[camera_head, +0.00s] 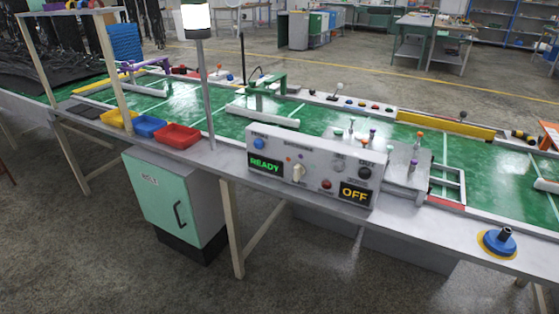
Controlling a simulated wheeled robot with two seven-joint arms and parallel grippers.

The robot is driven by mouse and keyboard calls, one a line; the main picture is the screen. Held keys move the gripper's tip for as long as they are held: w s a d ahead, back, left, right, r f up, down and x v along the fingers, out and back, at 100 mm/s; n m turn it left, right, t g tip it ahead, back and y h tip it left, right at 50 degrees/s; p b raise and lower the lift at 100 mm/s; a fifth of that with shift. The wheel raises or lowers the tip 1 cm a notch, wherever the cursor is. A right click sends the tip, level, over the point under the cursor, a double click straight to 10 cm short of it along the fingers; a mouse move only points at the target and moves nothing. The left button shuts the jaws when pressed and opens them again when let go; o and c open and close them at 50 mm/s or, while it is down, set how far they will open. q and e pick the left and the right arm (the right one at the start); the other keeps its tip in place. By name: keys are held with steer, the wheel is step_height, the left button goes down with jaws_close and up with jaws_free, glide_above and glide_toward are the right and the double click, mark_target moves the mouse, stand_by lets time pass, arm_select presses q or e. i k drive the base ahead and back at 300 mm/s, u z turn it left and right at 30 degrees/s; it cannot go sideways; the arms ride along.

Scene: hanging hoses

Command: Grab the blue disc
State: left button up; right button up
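The blue disc (498,241) lies flat near the right end of the grey front ledge of the long table. It has a dark upright knob in its middle and a yellow ring or mat under it. Nothing touches it from above. Neither of my grippers shows in the head view.
A grey control box (312,167) with READY and OFF displays stands on the ledge left of the disc. Red (177,136), blue (147,126) and yellow (118,118) bins sit further left, beside a lamp post (206,80). The ledge around the disc is clear.

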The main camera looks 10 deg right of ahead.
mark_target(501, 243)
steer(key=u, duration=0.9)
steer(key=i, duration=2.1)
steer(key=z, duration=3.15)
